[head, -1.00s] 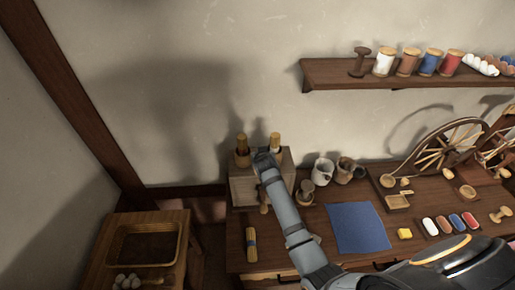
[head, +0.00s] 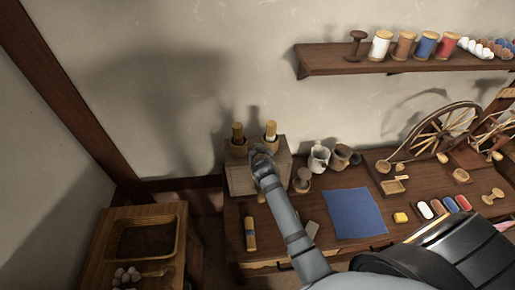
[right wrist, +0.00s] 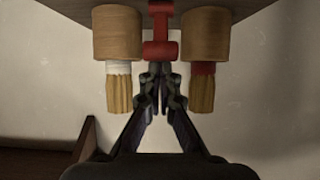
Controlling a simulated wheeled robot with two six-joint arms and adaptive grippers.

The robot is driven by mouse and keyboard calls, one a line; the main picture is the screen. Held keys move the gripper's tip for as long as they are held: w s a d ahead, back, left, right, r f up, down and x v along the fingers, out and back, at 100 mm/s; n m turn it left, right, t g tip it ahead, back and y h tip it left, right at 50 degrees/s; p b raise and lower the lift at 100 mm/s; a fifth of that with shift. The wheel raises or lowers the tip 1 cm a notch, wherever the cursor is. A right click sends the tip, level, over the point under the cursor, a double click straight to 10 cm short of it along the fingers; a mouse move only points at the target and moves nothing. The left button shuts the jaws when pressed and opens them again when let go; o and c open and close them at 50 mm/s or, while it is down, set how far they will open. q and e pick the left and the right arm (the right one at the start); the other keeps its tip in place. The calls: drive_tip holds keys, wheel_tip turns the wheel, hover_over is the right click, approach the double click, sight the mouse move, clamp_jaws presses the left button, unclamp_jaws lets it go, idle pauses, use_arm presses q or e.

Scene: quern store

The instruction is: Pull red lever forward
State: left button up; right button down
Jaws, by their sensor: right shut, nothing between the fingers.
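In the head view my right gripper (head: 261,150) is over the top of the pale box (head: 240,181), just in front of the two brushes (head: 270,130), and hides the lever. My left gripper is not in view.
A blue cloth (head: 354,213) and a yellow block (head: 400,217) lie on the bench. Jugs (head: 318,158) stand right of the box, a spinning wheel (head: 440,133) farther right. A shelf with spools (head: 425,44) is above. A side table with a tray (head: 146,240) stands left.

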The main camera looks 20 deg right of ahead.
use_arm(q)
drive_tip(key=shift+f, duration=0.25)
use_arm(e)
drive_tip(key=shift+f, duration=1)
drive_tip(key=shift+r, duration=0.35)
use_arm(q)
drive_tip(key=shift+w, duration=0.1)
use_arm(e)
wheel_tip(320, 180, up, 11)
drive_tip(key=shift+w+r, duration=0.15)
drive_tip(key=shift+w, duration=0.25)
drive_tip(key=shift+d, duration=0.1)
drive_tip(key=shift+s, duration=0.1)
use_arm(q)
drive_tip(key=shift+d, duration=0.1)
